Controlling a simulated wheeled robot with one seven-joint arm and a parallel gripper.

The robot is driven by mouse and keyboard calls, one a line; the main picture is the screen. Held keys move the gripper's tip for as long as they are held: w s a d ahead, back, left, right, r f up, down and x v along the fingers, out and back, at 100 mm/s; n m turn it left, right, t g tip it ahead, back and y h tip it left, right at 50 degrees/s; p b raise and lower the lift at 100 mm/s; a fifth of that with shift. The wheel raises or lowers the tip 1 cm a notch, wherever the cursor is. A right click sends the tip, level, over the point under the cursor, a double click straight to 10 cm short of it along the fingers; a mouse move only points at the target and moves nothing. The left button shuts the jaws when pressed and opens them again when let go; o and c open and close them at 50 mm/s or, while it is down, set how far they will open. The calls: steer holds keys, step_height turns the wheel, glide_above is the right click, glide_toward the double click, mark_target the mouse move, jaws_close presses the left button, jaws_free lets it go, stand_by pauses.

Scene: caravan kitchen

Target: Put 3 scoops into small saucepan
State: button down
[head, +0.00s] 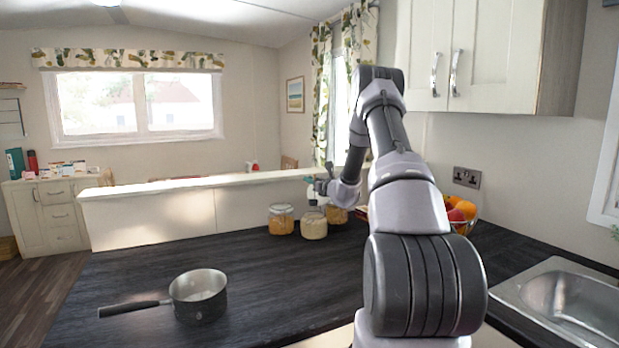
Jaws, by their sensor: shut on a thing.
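A small saucepan (198,310) with a dark outside, metal inside and dark handle stands upright on the dark worktop at the left front. Its inner floor looks pale; I cannot tell if anything lies in it. Three jars stand at the back: a left jar (281,222) with orange-yellow contents, a middle jar (314,229) with pale cream contents, and a right jar (336,216), partly hidden. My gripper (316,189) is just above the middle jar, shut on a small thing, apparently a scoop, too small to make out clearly.
A fruit bowl (464,226) stands at the right behind my arm. A metal sink (565,300) is at the right front. A pale raised ledge (190,186) runs behind the worktop. The worktop (270,285) between saucepan and jars is clear.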

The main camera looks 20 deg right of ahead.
mark_target(311, 201)
steer(key=shift+f, duration=4.3)
steer(key=shift+r, duration=0.1)
steer(key=shift+r, duration=4.85)
steer(key=shift+s, duration=0.1)
